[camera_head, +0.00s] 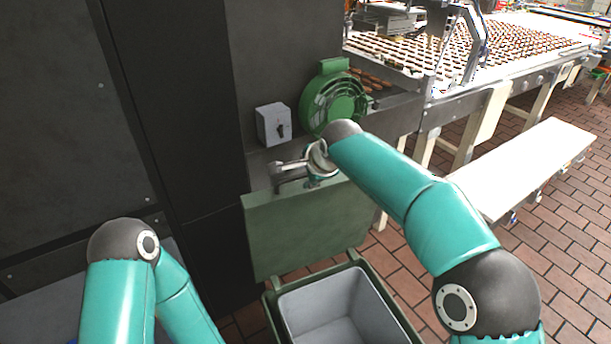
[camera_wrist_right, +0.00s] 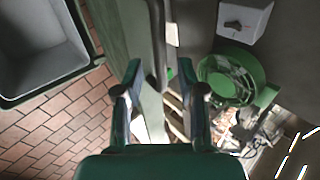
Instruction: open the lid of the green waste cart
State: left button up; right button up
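The green waste cart (camera_head: 272,308) stands at the bottom of the head view, its grey inside uncovered. Its flat green lid (camera_head: 305,232) stands raised and roughly upright at the back of the cart. In the right wrist view the cart's rim (camera_wrist_right: 84,28) is at upper left and the lid (camera_wrist_right: 120,28) runs down toward my fingers. My right gripper (camera_head: 282,172) is at the lid's upper edge. In the wrist view its fingers (camera_wrist_right: 163,105) are spread, with the lid's edge region between them; contact is unclear. My left arm shows at lower left, but its gripper is out of view.
A dark cabinet wall (camera_head: 195,100) stands behind and left of the lid. A grey switch box (camera_head: 273,125) and a round green housing (camera_head: 333,98) sit just above it. A conveyor with rows of biscuits (camera_head: 510,45) and a pale bench (camera_head: 530,165) are at right.

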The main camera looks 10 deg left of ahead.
jog(key=v, duration=0.8)
jog(key=shift+s, duration=0.1)
